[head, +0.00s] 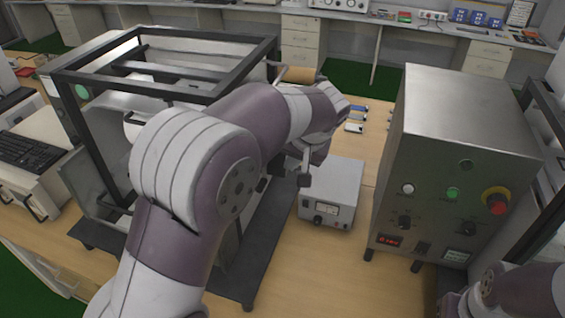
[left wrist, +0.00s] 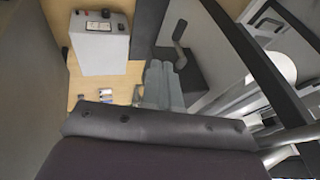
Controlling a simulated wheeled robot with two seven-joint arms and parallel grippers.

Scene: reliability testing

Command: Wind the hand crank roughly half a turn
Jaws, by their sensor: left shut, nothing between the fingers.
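The hand crank (left wrist: 180,45) shows in the left wrist view as a grey bent arm with a rounded end, beside a dark base plate. In the head view my left arm covers much of that area, and I cannot make the crank out surely. My left gripper (left wrist: 161,84) shows in the left wrist view as pale fingers close together, shut and empty. The crank lies just beyond the fingertips in that picture; I cannot tell whether they touch. In the head view the gripper (head: 306,167) points down, left of the small power box. My right gripper is out of view.
The black open frame (head: 66,78) stands at left on a dark base. A small grey power box (head: 332,192) stands on the wooden table (head: 320,270). A tall metal control box (head: 455,120) with a red stop button stands at right. A tan cylinder (head: 299,75) shows behind my arm.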

